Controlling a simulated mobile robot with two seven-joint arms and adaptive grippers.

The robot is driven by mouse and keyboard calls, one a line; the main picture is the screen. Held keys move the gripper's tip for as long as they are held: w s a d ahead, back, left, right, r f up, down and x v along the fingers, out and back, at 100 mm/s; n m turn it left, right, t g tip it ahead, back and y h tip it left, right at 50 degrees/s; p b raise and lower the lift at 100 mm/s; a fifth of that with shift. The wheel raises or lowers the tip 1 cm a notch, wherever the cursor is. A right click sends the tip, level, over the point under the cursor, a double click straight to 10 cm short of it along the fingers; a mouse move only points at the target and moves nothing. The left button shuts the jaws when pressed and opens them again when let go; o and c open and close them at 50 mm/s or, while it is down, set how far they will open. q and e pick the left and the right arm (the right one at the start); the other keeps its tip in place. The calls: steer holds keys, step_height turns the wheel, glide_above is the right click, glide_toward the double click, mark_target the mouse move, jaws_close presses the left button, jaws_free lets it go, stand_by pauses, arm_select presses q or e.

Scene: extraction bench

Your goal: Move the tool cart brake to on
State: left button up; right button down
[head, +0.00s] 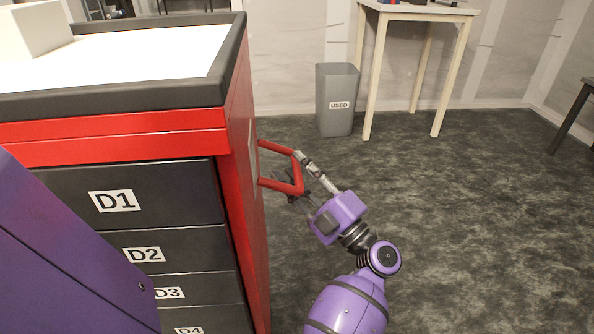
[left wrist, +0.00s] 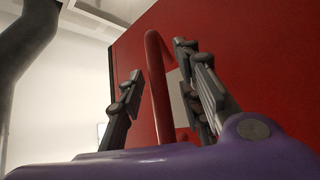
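The tool cart (head: 120,138) is red with dark drawers and stands at the left of the head view. A red bar handle (head: 275,147) sticks out from its right side, in front of a pale plate. The handle also shows in the left wrist view (left wrist: 158,85). My left gripper (head: 300,178) is at the handle's outer end. Its fingers are open, one on each side of the red bar, with gaps visible in the left wrist view. I cannot tell a separate brake control or its setting. My right gripper is not in view.
The cart top has a white surface with a dark rim (head: 110,98) and a pale box (head: 34,28). A grey bin (head: 337,85) labelled USED stands beside a light wooden table (head: 425,12) at the back. The dark carpet (head: 480,230) to the right is clear.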

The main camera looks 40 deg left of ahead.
arm_select(q)
steer(key=v, duration=1.2)
